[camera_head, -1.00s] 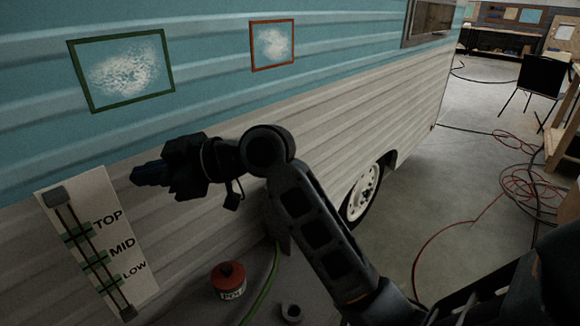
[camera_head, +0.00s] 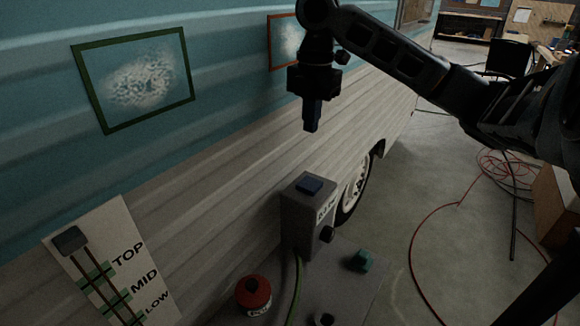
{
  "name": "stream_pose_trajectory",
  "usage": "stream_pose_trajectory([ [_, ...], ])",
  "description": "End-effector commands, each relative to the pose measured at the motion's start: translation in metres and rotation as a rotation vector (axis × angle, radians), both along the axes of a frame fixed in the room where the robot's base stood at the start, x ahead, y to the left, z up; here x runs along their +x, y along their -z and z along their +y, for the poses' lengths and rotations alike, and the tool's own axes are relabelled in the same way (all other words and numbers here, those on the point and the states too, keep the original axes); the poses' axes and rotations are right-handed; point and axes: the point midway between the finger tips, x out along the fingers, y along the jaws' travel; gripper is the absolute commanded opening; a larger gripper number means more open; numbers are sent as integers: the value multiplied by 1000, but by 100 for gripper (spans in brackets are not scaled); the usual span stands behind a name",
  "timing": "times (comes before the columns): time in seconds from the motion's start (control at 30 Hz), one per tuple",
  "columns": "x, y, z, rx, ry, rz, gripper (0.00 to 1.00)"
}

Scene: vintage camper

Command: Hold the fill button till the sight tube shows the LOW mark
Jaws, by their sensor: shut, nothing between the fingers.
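My gripper (camera_head: 311,128) points straight down, shut and empty. It hangs above a grey box, apart from it. The sight tube (camera_head: 95,277) is on a white board at the lower left, with green bands beside TOP, MID and LOW (camera_head: 157,301). The tube's lower end is cut off by the frame edge. I cannot make out a liquid level in it.
A red can (camera_head: 253,294) stands left of a green hose (camera_head: 294,292). Red cable (camera_head: 415,262) lies on the floor at the right. The camper wall rises behind.

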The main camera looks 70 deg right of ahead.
Motion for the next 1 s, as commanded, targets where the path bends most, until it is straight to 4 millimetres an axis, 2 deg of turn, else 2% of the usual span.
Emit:
stream_pose_trajectory([
  [0.1,-8,-2,-5,-7,0,25,0],
  [0.4,-7,-1,-4,-6,0,23,0],
  [0.53,-7,7,-4,-4,1,23,0],
  [0.67,-7,26,-3,-3,0,23,0],
  [1.0,-7,92,-4,-4,2,23,0],
])
